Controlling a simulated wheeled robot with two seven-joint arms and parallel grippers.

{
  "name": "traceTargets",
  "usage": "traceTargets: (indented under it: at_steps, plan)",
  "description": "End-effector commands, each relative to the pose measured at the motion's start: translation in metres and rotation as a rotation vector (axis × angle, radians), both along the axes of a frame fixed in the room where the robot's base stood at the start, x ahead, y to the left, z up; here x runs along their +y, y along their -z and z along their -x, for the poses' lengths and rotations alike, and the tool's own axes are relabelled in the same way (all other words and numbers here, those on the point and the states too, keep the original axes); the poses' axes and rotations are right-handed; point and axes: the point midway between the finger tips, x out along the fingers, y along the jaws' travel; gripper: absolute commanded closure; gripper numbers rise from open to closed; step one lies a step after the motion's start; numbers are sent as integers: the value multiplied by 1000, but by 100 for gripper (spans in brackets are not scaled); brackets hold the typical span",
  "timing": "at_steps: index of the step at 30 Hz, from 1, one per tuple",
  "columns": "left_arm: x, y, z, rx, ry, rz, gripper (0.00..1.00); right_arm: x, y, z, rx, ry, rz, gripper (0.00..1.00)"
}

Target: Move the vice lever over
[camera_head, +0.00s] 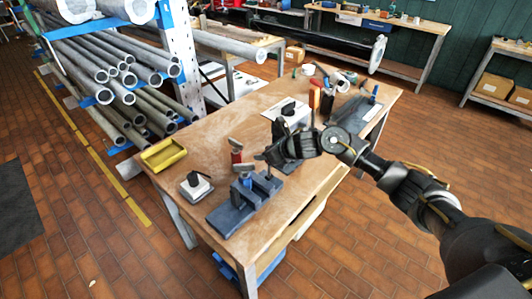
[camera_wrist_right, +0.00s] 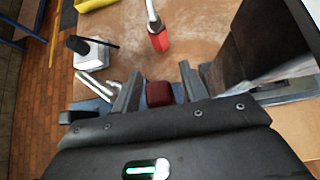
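My right gripper (camera_head: 268,158) is low over the bench beside the vice. In the wrist view its two fingers (camera_wrist_right: 160,88) stand apart, with a red block (camera_wrist_right: 159,94) between them and gaps at its sides. The red block may be the end of the vice lever; I cannot tell. The rest of the lever is hidden. My left gripper is not in view.
The workbench (camera_head: 215,140) also carries a yellow tray (camera_head: 163,155), a white device with a black top (camera_head: 196,186) and a red-handled tool (camera_head: 237,157), close by the gripper. Tools and bottles stand at the far right end. Pipes fill a rack (camera_head: 112,75) at left.

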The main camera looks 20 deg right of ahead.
Motion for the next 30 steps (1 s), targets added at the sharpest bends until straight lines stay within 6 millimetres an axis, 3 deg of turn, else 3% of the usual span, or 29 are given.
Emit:
traceTargets:
  at_steps: [10, 22, 30]
  plan:
    - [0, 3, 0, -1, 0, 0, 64, -6, -5, 6, -1, 0, 1, 56]
    - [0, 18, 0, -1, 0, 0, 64, -34, -50, 57, -2, -1, 4, 56]
    - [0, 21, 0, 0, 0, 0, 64, -42, -66, 72, 0, -1, 1, 56]
